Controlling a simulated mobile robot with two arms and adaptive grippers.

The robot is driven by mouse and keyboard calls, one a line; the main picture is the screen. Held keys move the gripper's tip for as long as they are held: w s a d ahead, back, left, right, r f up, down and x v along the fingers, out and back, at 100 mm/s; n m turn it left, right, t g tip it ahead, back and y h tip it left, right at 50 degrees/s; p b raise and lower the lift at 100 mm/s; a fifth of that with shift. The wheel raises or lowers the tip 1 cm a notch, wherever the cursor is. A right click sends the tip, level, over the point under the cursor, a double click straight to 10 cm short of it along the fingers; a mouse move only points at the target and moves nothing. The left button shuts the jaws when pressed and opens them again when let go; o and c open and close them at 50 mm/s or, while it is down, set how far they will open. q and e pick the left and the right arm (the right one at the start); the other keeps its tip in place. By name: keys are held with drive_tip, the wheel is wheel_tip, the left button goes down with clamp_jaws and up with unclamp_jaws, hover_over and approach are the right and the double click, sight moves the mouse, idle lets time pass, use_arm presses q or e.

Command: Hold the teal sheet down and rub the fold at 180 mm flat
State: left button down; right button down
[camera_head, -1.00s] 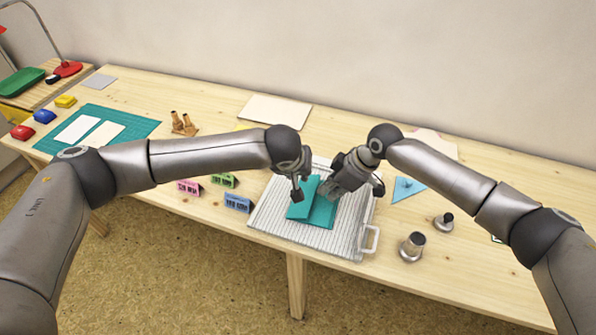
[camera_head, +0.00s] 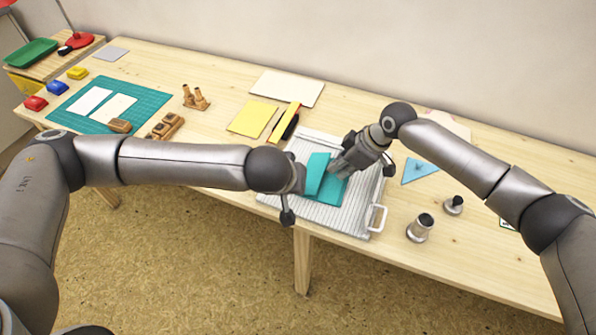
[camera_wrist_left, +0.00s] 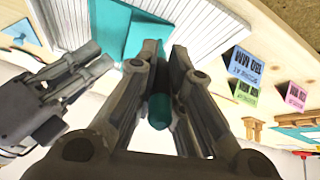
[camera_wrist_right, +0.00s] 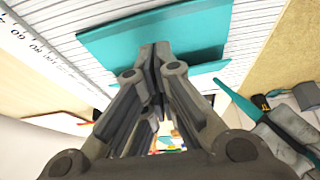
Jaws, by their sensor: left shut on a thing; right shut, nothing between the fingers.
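The teal sheet (camera_head: 334,190) lies on the white ribbed board (camera_head: 345,225), with a folded flap (camera_head: 317,171) on its left. In the right wrist view the flap (camera_wrist_right: 200,28) looks raised over the lower layer. My right gripper (camera_head: 341,171) is shut and empty, its tips at the sheet; exact contact is unclear. My left gripper (camera_head: 298,180) is just left of the sheet, mostly hidden by its own wrist. It is shut on a slim teal tool, whose rounded end (camera_wrist_left: 159,110) shows between the fingers and whose length (camera_wrist_right: 262,118) shows in the right wrist view.
Two metal cylinders (camera_head: 420,228) and a blue triangle (camera_head: 420,170) are right of the board. A yellow sheet (camera_head: 252,118) and green mat (camera_head: 148,100) lie left.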

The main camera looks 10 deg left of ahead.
use_arm(q)
drive_tip(key=shift+s, duration=0.45)
drive_tip(key=shift+f+b, duration=0.75)
use_arm(e)
drive_tip(key=shift+f, duration=1.2)
drive_tip(key=shift+s+f, duration=0.1)
drive_tip(key=shift+f, duration=0.05)
idle(0.6)
use_arm(q)
drive_tip(key=shift+a+f, duration=0.1)
drive_tip(key=shift+f, duration=0.05)
idle(0.5)
drive_tip(key=shift+w, duration=0.1)
drive_tip(key=shift+w+d, duration=0.2)
drive_tip(key=shift+w, duration=0.65)
drive_tip(key=shift+w, duration=0.1)
drive_tip(key=shift+w+d, duration=0.25)
drive_tip(key=shift+w, duration=0.65)
drive_tip(key=shift+w, duration=0.15)
